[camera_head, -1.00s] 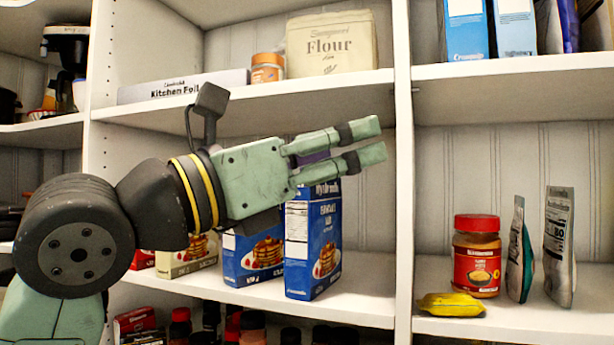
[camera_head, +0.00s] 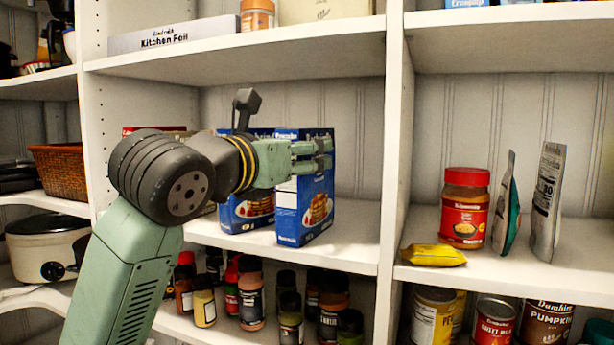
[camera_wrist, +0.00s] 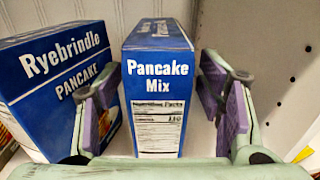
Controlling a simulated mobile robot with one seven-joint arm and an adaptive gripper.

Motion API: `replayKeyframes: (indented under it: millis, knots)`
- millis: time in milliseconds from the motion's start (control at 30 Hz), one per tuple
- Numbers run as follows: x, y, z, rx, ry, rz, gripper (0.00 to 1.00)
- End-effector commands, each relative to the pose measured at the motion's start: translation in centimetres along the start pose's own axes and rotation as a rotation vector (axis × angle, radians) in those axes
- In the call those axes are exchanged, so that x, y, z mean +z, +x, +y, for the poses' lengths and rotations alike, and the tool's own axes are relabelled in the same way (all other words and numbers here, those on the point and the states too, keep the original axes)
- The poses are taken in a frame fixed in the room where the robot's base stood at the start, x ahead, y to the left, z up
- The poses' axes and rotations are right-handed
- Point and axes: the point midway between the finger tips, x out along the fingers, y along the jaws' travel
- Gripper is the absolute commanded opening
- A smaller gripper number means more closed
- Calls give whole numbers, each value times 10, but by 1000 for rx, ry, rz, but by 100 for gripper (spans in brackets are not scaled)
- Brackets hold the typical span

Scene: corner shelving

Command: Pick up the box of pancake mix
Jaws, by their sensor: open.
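Two blue boxes of pancake mix stand upright side by side on the middle shelf. The right box of pancake mix (camera_head: 305,212) shows its pancake picture and a side panel. In the wrist view this box (camera_wrist: 158,90) shows its narrow side between my open fingers. The left pancake box (camera_head: 247,207) stands beside it, and in the wrist view this box (camera_wrist: 60,85) is partly behind the left finger. My gripper (camera_head: 318,155) is open, with its fingers at the upper part of the right box. In the wrist view my gripper (camera_wrist: 165,110) has a purple-padded finger on each side of that box.
A shelf divider (camera_head: 390,150) stands to the right, with some free shelf between it and the boxes. Beyond it are a peanut butter jar (camera_head: 465,208) and a yellow packet (camera_head: 433,255). The shelf above holds a kitchen foil box (camera_head: 172,36). Several spice jars (camera_head: 250,293) stand below.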

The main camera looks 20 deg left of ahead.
Motion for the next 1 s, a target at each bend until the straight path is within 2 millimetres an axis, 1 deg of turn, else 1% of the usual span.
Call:
replayKeyframes:
  millis: [33,67,200,300,533,1000]
  knots:
    - [6,9,0,-3,-2,1,62]
    - [7,14,0,-4,-2,1,62]
    - [4,32,2,-3,-2,2,62]
    - [3,38,2,-1,-1,0,62]
    - [2,38,2,-1,0,0,61]
    - [2,38,2,-1,0,0,30]
